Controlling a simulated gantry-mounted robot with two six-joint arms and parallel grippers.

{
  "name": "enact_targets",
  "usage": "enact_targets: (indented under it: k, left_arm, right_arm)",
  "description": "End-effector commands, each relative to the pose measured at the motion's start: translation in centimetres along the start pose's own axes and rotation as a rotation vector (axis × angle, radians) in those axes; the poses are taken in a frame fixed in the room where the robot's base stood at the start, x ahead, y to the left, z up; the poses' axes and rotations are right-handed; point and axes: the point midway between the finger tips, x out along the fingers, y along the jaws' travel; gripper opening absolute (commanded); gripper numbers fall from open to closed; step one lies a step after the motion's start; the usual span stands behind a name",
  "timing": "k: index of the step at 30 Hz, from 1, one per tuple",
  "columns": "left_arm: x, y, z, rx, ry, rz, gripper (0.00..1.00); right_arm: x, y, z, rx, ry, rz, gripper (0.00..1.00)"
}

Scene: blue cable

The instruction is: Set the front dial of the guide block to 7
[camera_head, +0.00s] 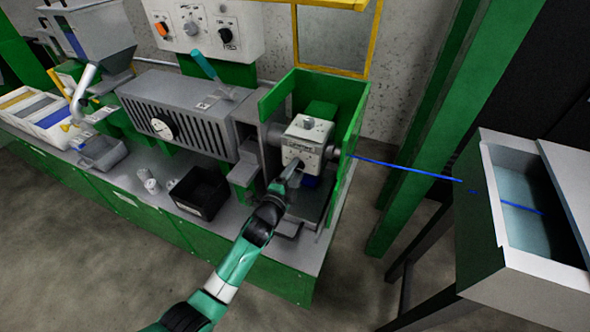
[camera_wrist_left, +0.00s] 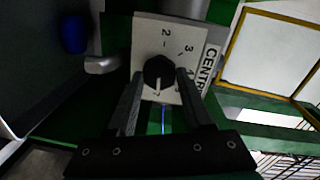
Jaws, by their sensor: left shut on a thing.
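The guide block (camera_head: 308,131) is a pale box inside the green frame at the right end of the machine, with a small knob on top. Its front dial shows in the left wrist view as a black knob (camera_wrist_left: 158,70) on a pale plate (camera_wrist_left: 147,37) with 2 and 3 readable and a "CENTR…" label beside it. A white pointer line on the knob points toward the bottom of that picture; the mark there is partly hidden, so I cannot read the setting surely. My left gripper (camera_wrist_left: 160,90) is shut on the knob; it also shows in the head view (camera_head: 293,173).
A blue cable (camera_head: 405,170) runs right from the guide block area to a grey water trough (camera_head: 490,200). Green side panels (camera_head: 350,130) stand close around the block. A black bin (camera_head: 200,192) and small cylinders sit on the bench to the left.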

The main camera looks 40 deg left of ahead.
Motion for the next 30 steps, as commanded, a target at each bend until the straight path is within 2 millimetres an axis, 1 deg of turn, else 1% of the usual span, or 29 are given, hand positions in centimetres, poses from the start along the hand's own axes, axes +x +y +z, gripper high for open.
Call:
enact_targets:
  k: [9, 22, 23, 27, 30]
  left_arm:
    - [0.00, 0.03, -0.02, 0.089, -0.006, -0.001, 0.00]
    - [0.00, 0.05, 0.00, 0.098, -0.007, -0.001, 0.00]
    - [0.00, 0.05, 0.00, 0.098, -0.007, -0.001, 0.55]
    - [0.00, 0.05, 0.00, 0.097, -0.007, -0.001, 0.80]
    - [0.00, 0.04, 0.00, 0.096, -0.007, -0.001, 0.81]
  right_arm:
    - [0.13, 0.00, -0.12, 0.000, 0.000, 0.000, 0.71]
    - [0.14, 0.00, -0.12, 0.000, 0.000, 0.000, 0.71]
    - [0.13, 0.00, -0.13, 0.000, 0.000, 0.000, 0.71]
    - [0.14, 0.00, -0.13, 0.000, 0.000, 0.000, 0.71]
    - [0.13, 0.00, -0.12, 0.000, 0.000, 0.000, 0.71]
